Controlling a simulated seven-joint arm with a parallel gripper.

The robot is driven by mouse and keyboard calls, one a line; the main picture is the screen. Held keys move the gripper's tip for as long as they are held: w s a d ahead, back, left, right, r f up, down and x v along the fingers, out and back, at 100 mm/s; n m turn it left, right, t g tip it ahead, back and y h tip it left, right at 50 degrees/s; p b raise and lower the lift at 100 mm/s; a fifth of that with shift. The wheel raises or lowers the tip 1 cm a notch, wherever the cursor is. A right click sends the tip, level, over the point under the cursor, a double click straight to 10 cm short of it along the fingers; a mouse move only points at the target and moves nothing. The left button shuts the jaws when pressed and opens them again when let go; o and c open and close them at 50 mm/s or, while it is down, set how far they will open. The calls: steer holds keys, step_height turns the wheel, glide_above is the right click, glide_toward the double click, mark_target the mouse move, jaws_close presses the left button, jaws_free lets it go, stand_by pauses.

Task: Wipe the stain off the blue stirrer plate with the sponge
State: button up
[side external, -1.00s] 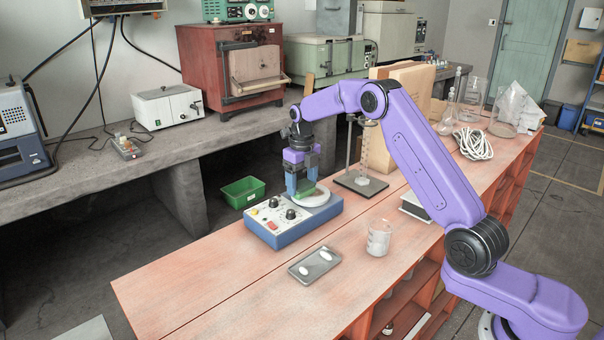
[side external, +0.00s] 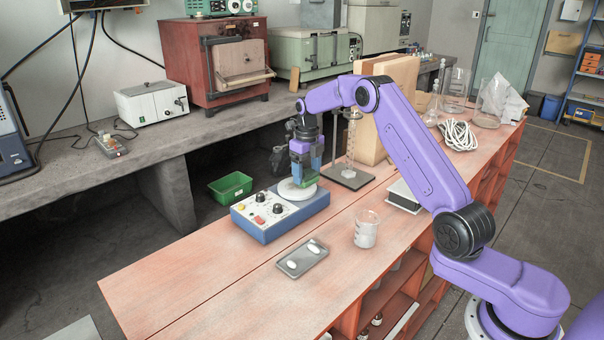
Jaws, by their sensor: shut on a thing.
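The stirrer (side external: 262,229) is a blue box with a pale control panel and a round white plate (side external: 284,193) on top. It stands on the orange-red bench top. My gripper (side external: 304,172) points down over the back right part of the plate. It is shut on a green sponge (side external: 307,181), which shows only in part between and below the fingers. The sponge is low at the plate; I cannot tell whether it touches. I cannot make out a stain on the visible part of the plate; the gripper and sponge hide some of it.
A stand with a metal rod (side external: 349,178) is close behind and right of the stirrer. A glass beaker (side external: 366,232) and a grey tray with white pieces (side external: 302,258) are in front. A white-covered block (side external: 404,195) lies to the right. The bench's front left is clear.

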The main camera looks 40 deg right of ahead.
mark_target(288, 190)
steer(key=a, duration=0.7)
steer(key=shift+a, duration=0.4)
steer(key=shift+w+d, duration=0.15)
steer(key=shift+d, duration=0.35)
steer(key=shift+w+d, duration=0.15)
steer(key=shift+d, duration=3.45)
steer(key=a, duration=0.7)
steer(key=shift+a, duration=0.25)
steer(key=shift+a+r, duration=0.25)
steer(key=shift+r, duration=3.8)
